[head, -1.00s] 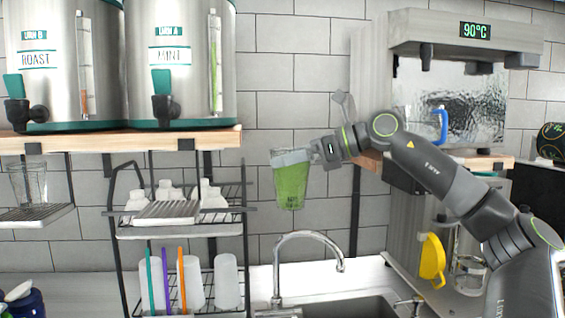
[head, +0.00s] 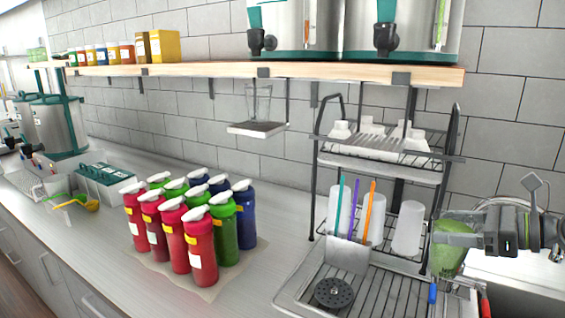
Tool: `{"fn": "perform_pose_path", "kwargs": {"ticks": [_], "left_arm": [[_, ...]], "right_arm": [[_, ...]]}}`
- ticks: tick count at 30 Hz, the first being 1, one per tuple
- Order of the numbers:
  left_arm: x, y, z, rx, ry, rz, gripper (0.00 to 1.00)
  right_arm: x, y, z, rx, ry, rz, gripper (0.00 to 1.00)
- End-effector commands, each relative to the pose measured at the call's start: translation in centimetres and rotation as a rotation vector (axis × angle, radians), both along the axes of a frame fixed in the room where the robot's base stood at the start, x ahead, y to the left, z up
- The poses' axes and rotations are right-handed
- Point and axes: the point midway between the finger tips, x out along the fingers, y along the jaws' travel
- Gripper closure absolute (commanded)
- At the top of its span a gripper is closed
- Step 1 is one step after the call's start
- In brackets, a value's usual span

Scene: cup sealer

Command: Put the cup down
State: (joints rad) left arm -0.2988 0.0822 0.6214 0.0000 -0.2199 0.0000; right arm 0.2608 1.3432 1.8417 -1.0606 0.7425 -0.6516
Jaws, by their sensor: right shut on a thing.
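A clear cup of green drink (head: 447,259) is at the right of the head view. My right gripper (head: 462,240) is shut around its upper part and holds it, slightly tilted, near the right side of the drying rack. The gripper and arm hide part of the cup's rim. I cannot tell whether the cup's base touches anything below. My left gripper is not in view.
Several red, green and blue bottles (head: 190,225) stand on a mat on the counter (head: 250,290). A metal tray with a drain grid (head: 385,295) lies at front right. A rack (head: 385,170) holds white cups and coloured straws. An empty glass (head: 258,103) sits on a small wall shelf.

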Motion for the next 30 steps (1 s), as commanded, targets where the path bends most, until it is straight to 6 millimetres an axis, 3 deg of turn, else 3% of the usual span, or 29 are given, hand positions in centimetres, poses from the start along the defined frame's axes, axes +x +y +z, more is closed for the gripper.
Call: {"fn": "perform_pose_path", "kwargs": {"ticks": [1, 6, 15, 22, 30], "left_arm": [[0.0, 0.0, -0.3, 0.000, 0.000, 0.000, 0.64], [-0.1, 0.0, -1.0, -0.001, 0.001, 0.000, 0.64], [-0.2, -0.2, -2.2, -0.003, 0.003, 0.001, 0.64], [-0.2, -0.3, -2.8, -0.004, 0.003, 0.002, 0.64], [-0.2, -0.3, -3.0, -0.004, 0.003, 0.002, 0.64]], "right_arm": [[-0.4, 1.2, -2.3, 0.010, 0.003, 0.023, 0.61], [-2.3, 4.9, -8.7, 0.009, 0.002, 0.090, 0.61], [-7.5, 12.0, -17.3, 0.009, -0.002, 0.170, 0.61], [-11.0, 15.8, -20.1, 0.004, -0.004, 0.175, 0.61], [-12.3, 17.1, -20.7, 0.000, -0.003, 0.163, 0.61]]}}
